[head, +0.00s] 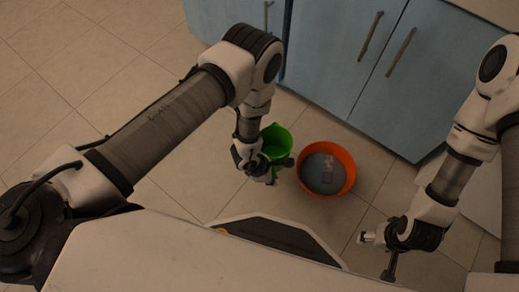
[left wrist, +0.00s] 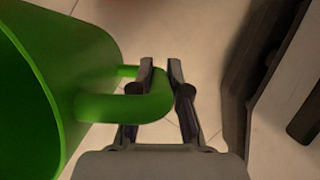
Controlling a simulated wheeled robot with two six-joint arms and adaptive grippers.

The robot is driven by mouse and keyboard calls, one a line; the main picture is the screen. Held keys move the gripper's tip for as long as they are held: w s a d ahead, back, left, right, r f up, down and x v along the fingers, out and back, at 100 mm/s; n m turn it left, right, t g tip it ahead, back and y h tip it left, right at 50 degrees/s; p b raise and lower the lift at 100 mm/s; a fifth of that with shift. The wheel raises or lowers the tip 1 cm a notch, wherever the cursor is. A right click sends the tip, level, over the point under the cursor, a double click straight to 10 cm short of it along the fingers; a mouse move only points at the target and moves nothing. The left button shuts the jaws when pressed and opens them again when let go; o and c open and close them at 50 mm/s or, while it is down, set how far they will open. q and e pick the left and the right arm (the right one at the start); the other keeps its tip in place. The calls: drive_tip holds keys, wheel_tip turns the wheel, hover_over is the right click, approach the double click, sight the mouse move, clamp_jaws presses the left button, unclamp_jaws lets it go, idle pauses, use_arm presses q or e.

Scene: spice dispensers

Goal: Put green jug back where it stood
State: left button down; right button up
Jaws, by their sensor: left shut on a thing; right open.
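The green jug (head: 276,139) is held at my left gripper (head: 279,171), just left of the orange bowl in the head view. In the left wrist view the jug (left wrist: 40,95) fills the left side, and its handle (left wrist: 135,107) passes between the fingers of my left gripper (left wrist: 161,68), which is shut on it. The arm hides part of the jug in the head view, and I cannot tell whether it touches the floor. My right gripper (head: 375,256) is open and empty at the lower right, apart from the jug and bowl.
An orange bowl (head: 348,186) with a grey-blue inside holds small pale and purple items. Blue cabinets (head: 400,85) with metal handles stand behind it. The tiled floor (head: 80,70) is clear at the upper left.

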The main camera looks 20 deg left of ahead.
use_arm(q)
wheel_tip(320, 180, down, 7)
drive_tip(key=s+a+n+b, duration=0.2)
drive_tip(key=a, duration=0.1)
drive_tip(key=shift+t, duration=0.4)
drive_tip(key=w+a+b, duration=0.1)
drive_tip(key=w+b, duration=0.1)
drive_tip(key=w, duration=0.2)
drive_tip(key=w+a+b, duration=0.1)
drive_tip(key=w+b, duration=0.1)
drive_tip(key=w, duration=0.3)
drive_tip(key=w+a+f+b, duration=0.1)
drive_tip(key=w+a+b, duration=0.1)
drive_tip(key=w, duration=0.3)
drive_tip(key=shift+w+b, duration=0.15)
drive_tip(key=shift+b, duration=0.45)
drive_tip(key=shift+w+f+b, duration=0.1)
drive_tip(key=shift+f+b, duration=0.3)
wheel_tip(320, 180, down, 3)
drive_tip(key=shift+r+b, duration=0.1)
drive_tip(key=shift+b, duration=1.05)
drive_tip(key=shift+r, duration=0.2)
drive_tip(key=shift+f, duration=0.15)
drive_tip(key=c, duration=1.2)
unclamp_jaws()
drive_tip(key=shift+o, duration=0.2)
use_arm(e)
wheel_tip(320, 180, down, 14)
drive_tip(key=shift+w, duration=0.2)
drive_tip(key=shift+d, duration=0.1)
